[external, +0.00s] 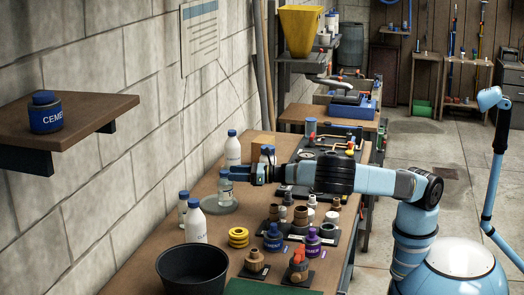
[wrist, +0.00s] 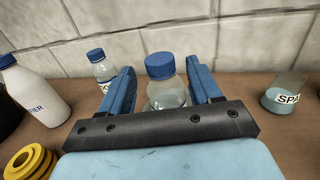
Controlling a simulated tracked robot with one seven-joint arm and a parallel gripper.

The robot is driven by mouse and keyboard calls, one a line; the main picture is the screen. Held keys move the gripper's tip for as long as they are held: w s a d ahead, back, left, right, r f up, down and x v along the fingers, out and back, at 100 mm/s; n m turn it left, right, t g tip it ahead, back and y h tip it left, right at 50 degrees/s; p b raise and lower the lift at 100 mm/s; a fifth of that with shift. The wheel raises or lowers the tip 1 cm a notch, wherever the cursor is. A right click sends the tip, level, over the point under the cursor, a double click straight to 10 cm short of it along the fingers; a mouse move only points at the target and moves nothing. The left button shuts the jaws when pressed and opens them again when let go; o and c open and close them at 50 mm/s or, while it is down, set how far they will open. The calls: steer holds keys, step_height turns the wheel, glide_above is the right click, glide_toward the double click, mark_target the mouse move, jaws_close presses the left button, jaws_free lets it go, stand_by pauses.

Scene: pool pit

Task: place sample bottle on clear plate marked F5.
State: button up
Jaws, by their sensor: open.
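A clear bottle with a blue cap (wrist: 165,92) stands upright between the fingers of my gripper (wrist: 160,72) in the wrist view. The fingers are open on either side of it, and its lower part is hidden by the gripper body. In the external view the bottle (external: 226,190) appears to rest on a round greyish plate (external: 212,209), with my gripper (external: 235,174) at its upper part. No F5 mark is legible. A second clear, blue-capped bottle (external: 183,207) stands closer to the camera; it also shows left of the fingers in the wrist view (wrist: 103,70).
A white bottle (external: 196,225) stands near the second clear bottle, and another (external: 232,150) stands farther back. A jar marked "SPA" (wrist: 282,94) is right of my gripper. Yellow rings (external: 238,237), a black bowl (external: 193,270) and several fittings crowd the bench. The block wall is close behind.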

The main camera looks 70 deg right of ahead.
steer(key=v, duration=0.7)
steer(key=shift+s, duration=0.3)
